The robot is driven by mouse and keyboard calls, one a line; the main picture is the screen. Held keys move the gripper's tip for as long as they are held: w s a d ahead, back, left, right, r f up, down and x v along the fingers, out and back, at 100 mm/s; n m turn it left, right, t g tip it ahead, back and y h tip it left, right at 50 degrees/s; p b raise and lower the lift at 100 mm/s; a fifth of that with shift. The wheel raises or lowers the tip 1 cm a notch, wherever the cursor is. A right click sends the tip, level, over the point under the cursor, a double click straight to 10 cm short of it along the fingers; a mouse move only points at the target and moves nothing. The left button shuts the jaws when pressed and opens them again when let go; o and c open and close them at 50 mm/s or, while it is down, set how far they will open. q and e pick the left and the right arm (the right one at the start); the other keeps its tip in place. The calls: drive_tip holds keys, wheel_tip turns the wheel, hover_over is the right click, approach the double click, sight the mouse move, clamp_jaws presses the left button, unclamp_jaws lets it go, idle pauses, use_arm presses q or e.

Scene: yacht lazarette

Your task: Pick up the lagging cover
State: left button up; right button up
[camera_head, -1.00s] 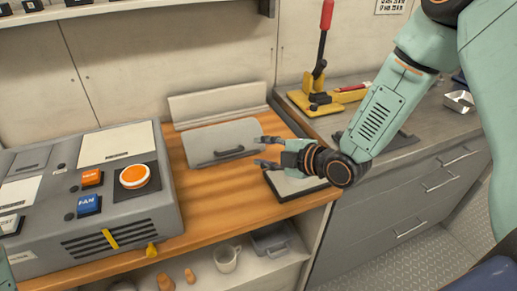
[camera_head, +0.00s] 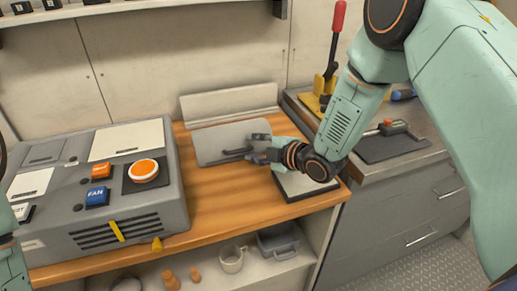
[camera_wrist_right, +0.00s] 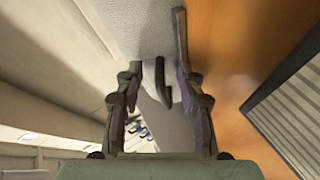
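The lagging cover appears to be the light grey panel (camera_head: 218,142) with a dark bar handle (camera_head: 237,153), on the wooden counter against a pale upright board. My right gripper (camera_head: 256,148) is at the panel's right part, its fingers close to the handle's right end. In the right wrist view the panel (camera_wrist_right: 138,22) shows beyond my right gripper (camera_wrist_right: 155,78). Its fingers are apart, with the dark handle (camera_wrist_right: 152,84) showing between them. I cannot tell whether they touch it. My left gripper is out of view; only a piece of my left arm shows.
A grey control box (camera_head: 95,190) with an orange button and a blue FAN switch stands left of the panel. A dark-edged tray or pad (camera_head: 300,186) lies under my right wrist. A mug (camera_head: 231,260) stands on the shelf below. Bare wood lies in front of the panel.

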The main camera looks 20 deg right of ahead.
drive_tip(key=shift+w+f, duration=0.1)
drive_tip(key=shift+c, duration=1.1)
drive_tip(key=shift+s+d, duration=0.15)
drive_tip(key=shift+s, duration=0.1)
drive_tip(key=c, duration=0.5)
drive_tip(key=shift+w, duration=0.1)
clamp_jaws()
drive_tip(key=shift+r, duration=0.25)
drive_tip(key=shift+w+r+p, duration=0.1)
drive_tip(key=shift+r+p, duration=2.1)
drive_tip(key=shift+r, duration=0.4)
